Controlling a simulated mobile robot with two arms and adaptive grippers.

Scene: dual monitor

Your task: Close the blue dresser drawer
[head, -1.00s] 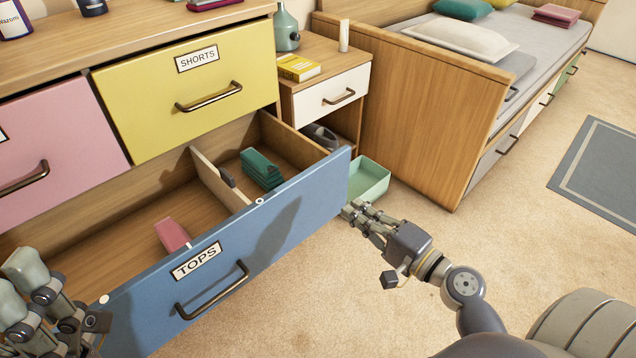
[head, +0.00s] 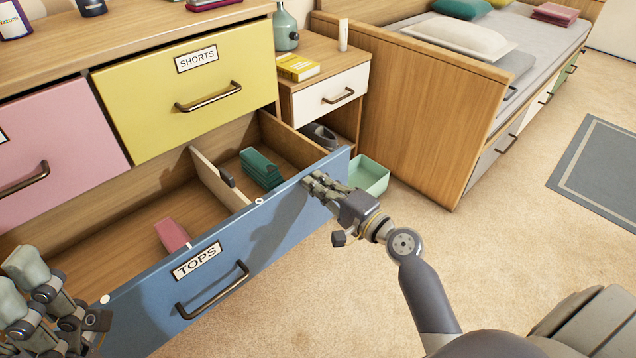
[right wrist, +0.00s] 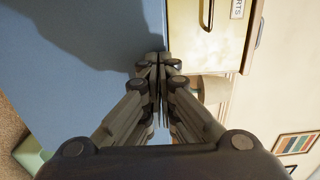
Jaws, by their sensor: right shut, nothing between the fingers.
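The blue dresser drawer (head: 270,235) labelled TOPS stands pulled open. Inside it are a divider, a folded pink item (head: 172,234) and a folded teal item (head: 261,168). My right gripper (head: 312,178) is shut and empty, at the right end of the blue front near its top edge. In the right wrist view the shut fingertips (right wrist: 158,58) are at the edge of the blue front (right wrist: 80,60); I cannot tell if they touch. My left gripper (head: 50,310) is at the lower left by the drawer's left end, partly cut off; its fingertips are unclear.
The yellow SHORTS drawer (head: 185,95) and pink drawer (head: 55,150) above look shut. A nightstand (head: 322,95) with a yellow book stands to the right. A green bin (head: 369,176) sits on the floor beyond the drawer's right end. Carpet is clear in front.

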